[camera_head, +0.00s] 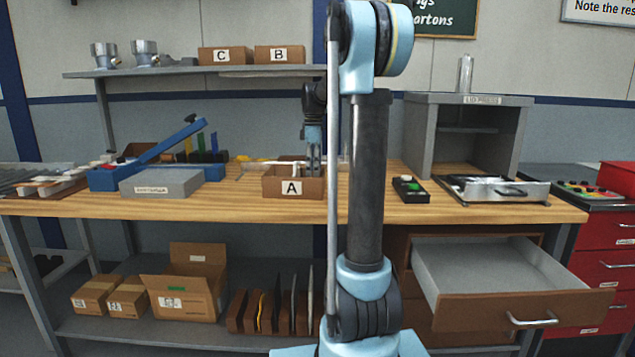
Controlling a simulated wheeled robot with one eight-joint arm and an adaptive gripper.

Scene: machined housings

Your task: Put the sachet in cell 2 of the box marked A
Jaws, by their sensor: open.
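The box marked A (272,188) is a brown open-topped carton on the wooden workbench, left of my arm's upright links. My gripper (314,172) points down at the right part of this box, its fingertips at about rim height. I cannot tell whether they are inside the box or behind it. The fingers look slightly apart. No sachet can be made out in this view. The box's cells and contents are hidden by its front wall, and my arm covers the area just to the right.
Boxes C (226,56) and B (279,55) stand on the shelf above. A grey block (160,183) and a blue lever device (150,160) are to the left. A black switch box (410,188) and grey press housing (465,135) are to the right. A drawer (490,280) hangs open below.

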